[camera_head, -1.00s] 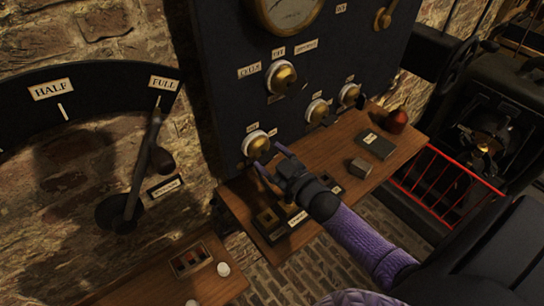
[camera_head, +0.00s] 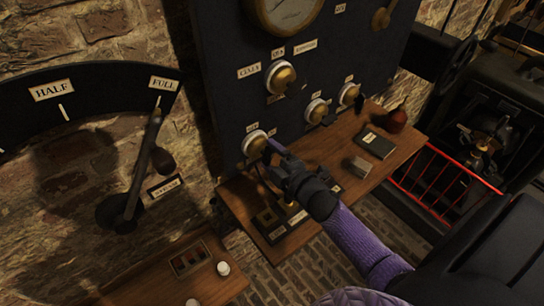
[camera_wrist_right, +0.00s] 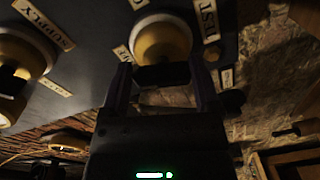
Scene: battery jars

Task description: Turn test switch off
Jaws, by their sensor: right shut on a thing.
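The test switch (camera_head: 254,142) is the lowest-left brass knob on a white round base on the dark panel. My left gripper is not in view.
More brass switches (camera_head: 281,77) are on the panel (camera_head: 230,40). The wooden shelf (camera_head: 340,145) below holds a dark box (camera_head: 377,145), a small block (camera_head: 357,166) and a red-brown object (camera_head: 396,120). A large lever (camera_head: 140,165) stands left. A red railing (camera_head: 450,185) is at right.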

